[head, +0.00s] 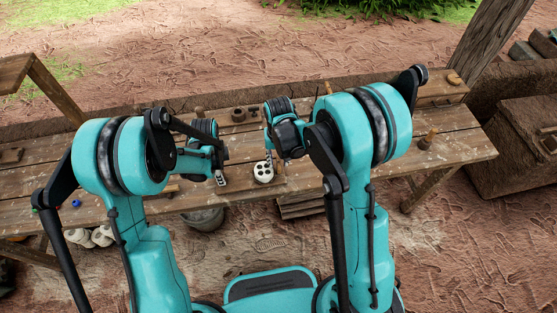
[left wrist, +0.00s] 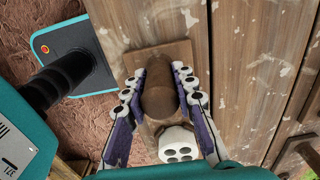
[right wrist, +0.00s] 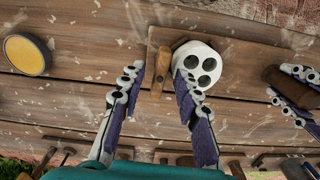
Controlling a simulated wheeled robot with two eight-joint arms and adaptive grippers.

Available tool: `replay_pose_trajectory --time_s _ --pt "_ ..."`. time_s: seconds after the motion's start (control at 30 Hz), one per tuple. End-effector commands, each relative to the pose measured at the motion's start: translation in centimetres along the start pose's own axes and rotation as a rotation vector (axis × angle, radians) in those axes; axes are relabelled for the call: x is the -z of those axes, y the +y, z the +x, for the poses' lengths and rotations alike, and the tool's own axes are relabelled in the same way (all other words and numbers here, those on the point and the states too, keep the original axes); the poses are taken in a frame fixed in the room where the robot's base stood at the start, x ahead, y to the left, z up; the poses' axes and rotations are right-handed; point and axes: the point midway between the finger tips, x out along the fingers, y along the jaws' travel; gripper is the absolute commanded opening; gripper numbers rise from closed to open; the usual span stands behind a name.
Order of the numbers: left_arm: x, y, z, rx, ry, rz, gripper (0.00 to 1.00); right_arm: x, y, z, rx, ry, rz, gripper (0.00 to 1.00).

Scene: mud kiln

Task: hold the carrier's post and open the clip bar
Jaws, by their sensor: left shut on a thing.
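The carrier has a flat wooden base (left wrist: 140,60), a thick brown post (left wrist: 160,88) and a white round piece with dark holes (head: 263,172). The white piece also shows in the left wrist view (left wrist: 178,140) and the right wrist view (right wrist: 198,62). My left gripper (left wrist: 160,82) is shut on the post, one finger on each side. In the right wrist view, the narrow wooden clip bar (right wrist: 161,70) lies beside the white piece. My right gripper (right wrist: 159,68) is open, with its fingertips on either side of the bar and gaps visible.
The carrier lies on a weathered plank bench (head: 465,148). A round tin with yellow contents (right wrist: 27,54) stands away from my right gripper. Several wooden-handled tools lie along the bench edge in the right wrist view. A bucket (head: 203,219) stands below the bench.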

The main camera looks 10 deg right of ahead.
Motion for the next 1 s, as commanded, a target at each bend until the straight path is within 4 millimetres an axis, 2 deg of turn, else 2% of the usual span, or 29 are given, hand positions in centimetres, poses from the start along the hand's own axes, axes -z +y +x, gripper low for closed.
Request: replay_pose_trajectory --time_s 0.17,0.4,0.53,0.7,1.0 --pt "0.0 0.0 0.0 0.000 0.000 0.000 0.00 -0.1 0.0 -2.9 0.000 0.000 0.000 0.33" --pt "0.0 0.0 0.0 0.000 0.000 0.000 0.00 0.0 0.0 -8.2 0.000 0.000 0.000 0.33" --pt "0.0 0.0 0.0 0.000 0.000 0.000 0.00 0.0 0.0 -10.2 0.000 0.000 0.000 0.33" --pt "0.0 0.0 0.0 0.000 0.000 0.000 0.00 0.0 0.0 -11.4 0.000 0.000 0.000 0.33" --pt "0.0 0.0 0.0 0.000 0.000 0.000 0.00 0.0 0.0 -11.6 0.000 0.000 0.000 0.33"
